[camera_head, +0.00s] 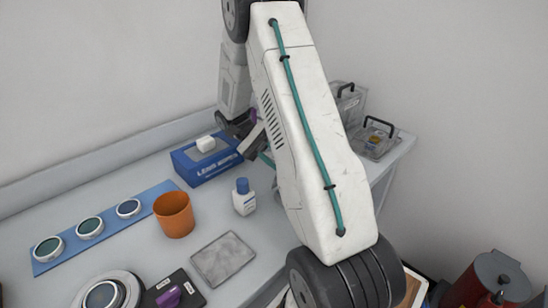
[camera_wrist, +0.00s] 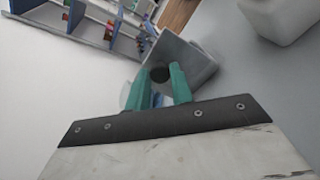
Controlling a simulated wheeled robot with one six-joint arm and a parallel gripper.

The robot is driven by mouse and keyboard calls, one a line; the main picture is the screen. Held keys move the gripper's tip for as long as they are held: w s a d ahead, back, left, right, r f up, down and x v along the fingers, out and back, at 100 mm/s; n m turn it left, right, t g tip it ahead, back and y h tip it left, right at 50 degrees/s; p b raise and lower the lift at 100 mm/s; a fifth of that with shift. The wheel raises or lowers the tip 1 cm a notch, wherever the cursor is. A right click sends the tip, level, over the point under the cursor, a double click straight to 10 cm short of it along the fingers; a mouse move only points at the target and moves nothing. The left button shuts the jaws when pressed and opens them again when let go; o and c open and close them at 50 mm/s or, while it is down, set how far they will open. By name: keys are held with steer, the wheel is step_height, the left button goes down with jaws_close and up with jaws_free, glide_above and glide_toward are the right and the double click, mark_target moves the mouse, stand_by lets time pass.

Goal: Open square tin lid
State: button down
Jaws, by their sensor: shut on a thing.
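I cannot tell whether the lid is seated or lifted.
On the bench stand a blue wipes box (camera_head: 196,166), a white bottle (camera_head: 244,202) and an orange cup (camera_head: 175,216). A blue strip (camera_head: 108,227) holds three round lenses. A grey square plate (camera_head: 222,260) lies in front. Clear boxes (camera_head: 374,142) with black handles stand behind the arm.

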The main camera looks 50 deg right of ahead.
steer(key=shift+w, duration=0.15)
stand_by(0.4)
steer(key=c, duration=1.2)
jaws_free()
steer(key=s+a+r, duration=0.2)
steer(key=s+a, duration=0.1)
steer(key=s, duration=0.4)
steer(key=s+a+r, duration=0.3)
steer(key=s, duration=0.4)
steer(key=shift+s+a, duration=0.25)
steer(key=shift+s, duration=0.05)
